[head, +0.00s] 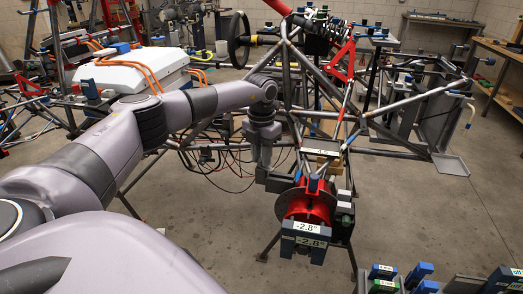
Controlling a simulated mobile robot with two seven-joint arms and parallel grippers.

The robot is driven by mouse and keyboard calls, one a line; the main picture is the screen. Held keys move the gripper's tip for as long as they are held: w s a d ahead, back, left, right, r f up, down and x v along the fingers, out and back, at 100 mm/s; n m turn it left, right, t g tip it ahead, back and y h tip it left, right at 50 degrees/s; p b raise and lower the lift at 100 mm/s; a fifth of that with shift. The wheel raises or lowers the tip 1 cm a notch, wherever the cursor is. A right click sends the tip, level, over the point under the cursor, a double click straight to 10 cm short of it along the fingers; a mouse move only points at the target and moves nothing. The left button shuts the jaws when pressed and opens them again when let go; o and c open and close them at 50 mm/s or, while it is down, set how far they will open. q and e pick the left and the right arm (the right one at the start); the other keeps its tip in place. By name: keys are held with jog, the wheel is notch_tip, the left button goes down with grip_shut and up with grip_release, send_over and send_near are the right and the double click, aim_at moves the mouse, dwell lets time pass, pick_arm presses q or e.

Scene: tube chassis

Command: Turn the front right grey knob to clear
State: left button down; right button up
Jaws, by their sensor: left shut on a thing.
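My left arm reaches in from the left, and its left gripper (284,180) points down beside the red hub disc (306,206) at the front corner of the tube chassis. It is shut on a small part at the hub's upper left, likely the grey knob, which the gripper mostly hides. My right gripper is not in view.
Grey chassis tubes (323,78) rise behind the hub, with a black steering wheel (239,40) farther back. Loose cables hang left of the gripper. Blue and green-marked blocks (384,274) stand at the bottom right. The concrete floor right of the hub is mostly clear.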

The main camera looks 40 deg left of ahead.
pick_arm(q)
jog(key=m+p, duration=0.1)
jog(key=m, duration=0.2)
jog(key=shift+r, duration=0.1)
jog(key=m, duration=0.3)
jog(key=shift+m+p, duration=0.3)
jog(key=shift+p, duration=0.05)
jog(key=m, duration=0.3)
jog(key=shift+w+m, duration=0.1)
jog(key=shift+m, duration=1.8)
jog(key=c, duration=0.9)
grip_release()
jog(key=shift+c, duration=0.2)
jog(key=shift+r+b, duration=0.3)
jog(key=shift+r, duration=3.25)
